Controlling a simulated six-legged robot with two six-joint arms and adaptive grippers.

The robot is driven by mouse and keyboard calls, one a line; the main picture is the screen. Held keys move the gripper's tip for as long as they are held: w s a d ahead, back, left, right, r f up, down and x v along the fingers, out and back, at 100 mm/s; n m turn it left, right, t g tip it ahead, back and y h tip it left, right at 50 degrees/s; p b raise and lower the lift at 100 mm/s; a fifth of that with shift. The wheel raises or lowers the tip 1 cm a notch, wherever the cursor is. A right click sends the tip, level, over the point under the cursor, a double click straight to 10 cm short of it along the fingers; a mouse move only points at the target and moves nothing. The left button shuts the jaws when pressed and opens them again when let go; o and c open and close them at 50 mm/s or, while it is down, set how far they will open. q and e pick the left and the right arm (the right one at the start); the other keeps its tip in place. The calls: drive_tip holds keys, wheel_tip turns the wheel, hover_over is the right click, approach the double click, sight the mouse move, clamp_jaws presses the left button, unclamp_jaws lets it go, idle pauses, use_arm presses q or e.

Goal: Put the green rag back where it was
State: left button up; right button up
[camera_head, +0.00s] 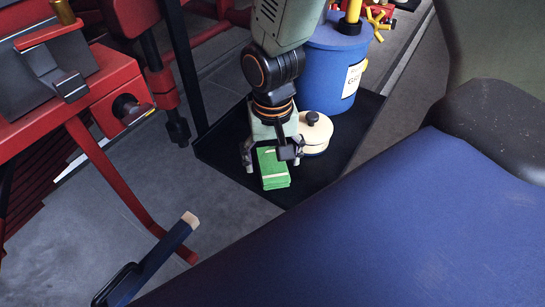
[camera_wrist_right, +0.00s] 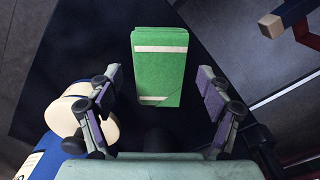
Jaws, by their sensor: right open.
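The green rag (camera_head: 271,170) is a folded block with pale stripes. It sits on a black tray (camera_head: 228,143) on the floor in the head view. My right gripper (camera_head: 273,160) is over the rag, pointing down, with its fingers spread to either side. In the right wrist view the rag (camera_wrist_right: 160,65) lies ahead between the two open fingers (camera_wrist_right: 160,95), with gaps on both sides. The fingers do not appear to grip it. My left gripper is not in either view.
A cream lidded pot (camera_head: 315,132) stands close beside the gripper. A blue drum (camera_head: 335,70) stands behind it on the tray. Red machinery (camera_head: 110,100) is at the left. A blue surface (camera_head: 400,220) fills the lower right. A dark blue bar (camera_head: 150,262) with a tan tip is at the bottom.

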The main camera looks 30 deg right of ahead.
sight(273, 165)
use_arm(q)
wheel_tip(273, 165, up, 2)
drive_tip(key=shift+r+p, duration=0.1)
drive_tip(key=shift+p, duration=0.95)
use_arm(e)
wheel_tip(273, 165, up, 12)
